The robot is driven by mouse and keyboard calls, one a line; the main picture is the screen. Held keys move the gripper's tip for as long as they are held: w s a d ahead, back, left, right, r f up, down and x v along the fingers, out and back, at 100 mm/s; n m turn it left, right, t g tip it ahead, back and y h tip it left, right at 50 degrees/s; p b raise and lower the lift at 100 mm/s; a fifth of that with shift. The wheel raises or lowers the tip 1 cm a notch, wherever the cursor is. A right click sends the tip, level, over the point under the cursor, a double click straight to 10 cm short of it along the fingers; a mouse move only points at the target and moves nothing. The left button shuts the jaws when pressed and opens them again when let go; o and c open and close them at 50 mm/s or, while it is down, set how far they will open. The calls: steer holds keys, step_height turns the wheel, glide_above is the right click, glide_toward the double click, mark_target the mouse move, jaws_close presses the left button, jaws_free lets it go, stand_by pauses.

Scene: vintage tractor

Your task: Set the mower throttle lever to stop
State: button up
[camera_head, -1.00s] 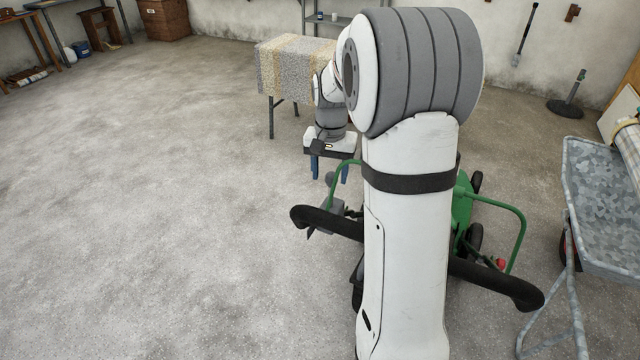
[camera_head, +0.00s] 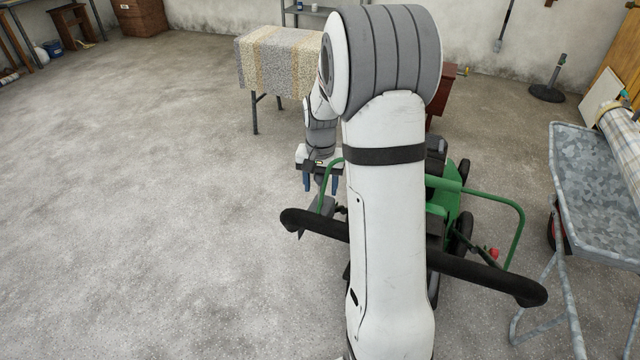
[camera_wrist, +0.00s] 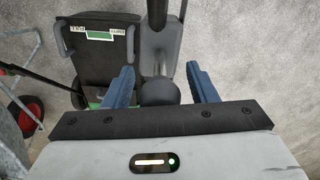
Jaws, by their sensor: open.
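The green mower (camera_head: 452,205) stands in front of me with a black handlebar (camera_head: 480,275). A grey throttle housing (camera_head: 312,222) sits at the left end of the handlebar and also shows in the wrist view (camera_wrist: 172,42). The throttle lever ends in a dark round knob (camera_wrist: 158,92). My gripper (camera_head: 320,186) is open above the housing, fingers pointing down. In the wrist view the knob lies between the blue fingers of my gripper (camera_wrist: 160,70), with visible gaps on both sides. The lever's stop mark is not readable.
My own arm hides the middle of the mower and handlebar. A green tube frame (camera_head: 515,225) rises at the right of the mower. A metal wheelbarrow (camera_head: 590,190) stands farther right. A cloth-covered table (camera_head: 275,62) is behind. The floor at left is clear.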

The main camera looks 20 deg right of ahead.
jaws_close()
stand_by(0.5)
